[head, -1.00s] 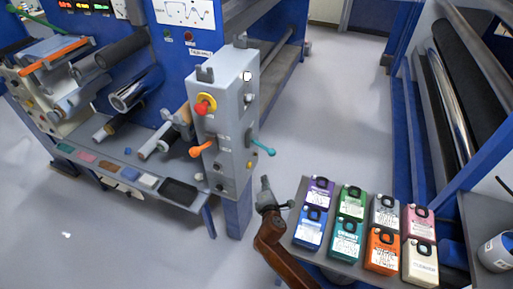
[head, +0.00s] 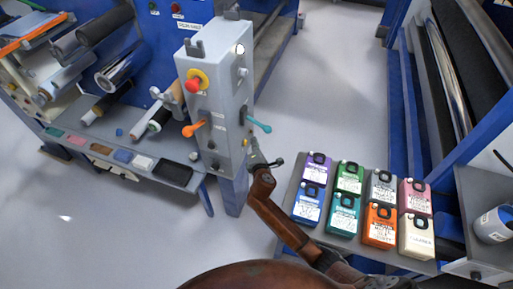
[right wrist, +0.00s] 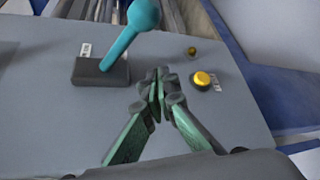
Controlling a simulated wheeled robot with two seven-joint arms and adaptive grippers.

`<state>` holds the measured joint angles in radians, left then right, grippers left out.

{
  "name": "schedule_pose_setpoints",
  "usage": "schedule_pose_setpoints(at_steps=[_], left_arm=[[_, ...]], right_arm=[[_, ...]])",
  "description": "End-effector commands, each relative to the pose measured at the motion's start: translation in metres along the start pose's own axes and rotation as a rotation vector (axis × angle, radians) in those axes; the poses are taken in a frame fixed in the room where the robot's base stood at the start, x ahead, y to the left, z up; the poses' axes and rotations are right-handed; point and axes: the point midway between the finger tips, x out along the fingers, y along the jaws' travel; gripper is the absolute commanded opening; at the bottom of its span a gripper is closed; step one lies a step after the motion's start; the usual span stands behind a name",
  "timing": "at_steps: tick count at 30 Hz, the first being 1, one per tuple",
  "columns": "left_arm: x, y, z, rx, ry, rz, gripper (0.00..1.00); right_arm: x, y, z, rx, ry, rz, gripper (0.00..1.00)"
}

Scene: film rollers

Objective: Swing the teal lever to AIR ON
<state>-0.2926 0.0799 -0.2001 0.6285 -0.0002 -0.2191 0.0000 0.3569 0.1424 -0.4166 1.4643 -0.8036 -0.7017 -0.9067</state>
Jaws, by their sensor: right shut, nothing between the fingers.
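The teal lever (head: 259,125) sticks out from the right face of the grey control box (head: 214,70). It also shows large in the right wrist view (right wrist: 122,44), rising from a dark base plate and tilted toward the upper right, with a rounded knob. My right gripper (head: 266,163) is below the lever, in front of the box face. In the right wrist view its fingertips (right wrist: 159,88) are together and empty, beside and below the lever, apart from it. A small white label by the lever base is too small to read. My left gripper is out of view.
The box also carries an orange lever (head: 194,128) and a red knob (head: 193,84) on its front. A yellow button (right wrist: 202,79) sits right of my fingertips. Several coloured containers stand on a grey tray (head: 289,181) at right. Rollers fill the left side.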

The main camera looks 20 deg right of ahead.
Motion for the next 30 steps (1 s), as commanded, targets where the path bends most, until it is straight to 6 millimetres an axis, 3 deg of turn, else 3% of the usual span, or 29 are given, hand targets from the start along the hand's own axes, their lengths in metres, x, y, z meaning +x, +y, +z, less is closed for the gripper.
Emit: schedule_pose_setpoints(at_steps=[7,9,15,30], left_arm=[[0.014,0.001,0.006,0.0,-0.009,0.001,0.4],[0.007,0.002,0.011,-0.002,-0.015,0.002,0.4],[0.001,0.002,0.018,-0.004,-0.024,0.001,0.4],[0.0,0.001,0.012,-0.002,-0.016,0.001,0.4]], right_arm=[[0.046,-0.002,0.0,0.0,-0.001,-0.001,0.0],[0.038,0.0,0.015,-0.001,-0.004,0.0,0.0],[0.03,0.001,0.035,0.0,-0.003,0.0,0.0],[0.028,-0.001,0.04,0.0,-0.003,-0.002,0.0]])
